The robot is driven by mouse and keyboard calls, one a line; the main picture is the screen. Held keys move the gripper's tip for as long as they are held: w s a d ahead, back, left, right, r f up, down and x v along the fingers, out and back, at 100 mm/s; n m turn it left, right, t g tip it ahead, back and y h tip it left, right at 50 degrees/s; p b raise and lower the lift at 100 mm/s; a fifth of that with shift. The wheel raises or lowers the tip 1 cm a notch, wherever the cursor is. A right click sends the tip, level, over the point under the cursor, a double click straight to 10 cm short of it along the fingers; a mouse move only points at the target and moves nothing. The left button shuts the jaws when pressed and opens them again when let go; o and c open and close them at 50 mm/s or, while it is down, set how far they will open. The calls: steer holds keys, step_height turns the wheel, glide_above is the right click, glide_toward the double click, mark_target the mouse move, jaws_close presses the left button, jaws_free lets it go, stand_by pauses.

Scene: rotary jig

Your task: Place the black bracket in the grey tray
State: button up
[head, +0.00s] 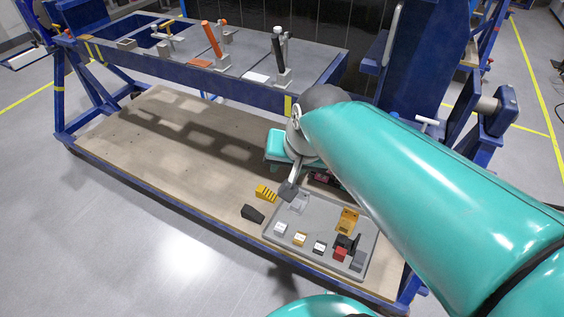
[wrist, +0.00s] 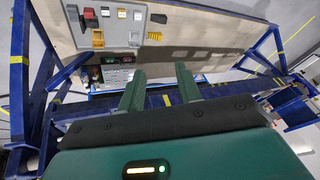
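The black bracket (head: 252,213) lies on the wooden shelf, outside the grey tray (head: 283,250) and just left of its left edge. In the wrist view the black bracket (wrist: 159,18) shows near the top, beside the grey tray (wrist: 112,31). The tray holds several small parts: grey, yellow, red, white and black. My gripper (wrist: 158,78) is open, with two dark green fingers apart and nothing seen between them. In the head view it is at the tray's far side, partly hidden by my arm, apart from the bracket.
A yellow ribbed block (head: 266,193) lies close behind the bracket, also outside the tray. A dark red part (head: 322,178) is partly hidden beyond the tray. The blue bench frame (head: 215,82) with upright clamps stands over the shelf's back. The wooden shelf (head: 150,140) is clear at left.

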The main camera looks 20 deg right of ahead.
steer(key=s+a+r+n, duration=0.1)
steer(key=s+n, duration=0.3)
steer(key=s, duration=0.2)
steer(key=shift+a+n+h, duration=0.15)
steer(key=shift+n+h, duration=0.15)
steer(key=shift+n, duration=0.1)
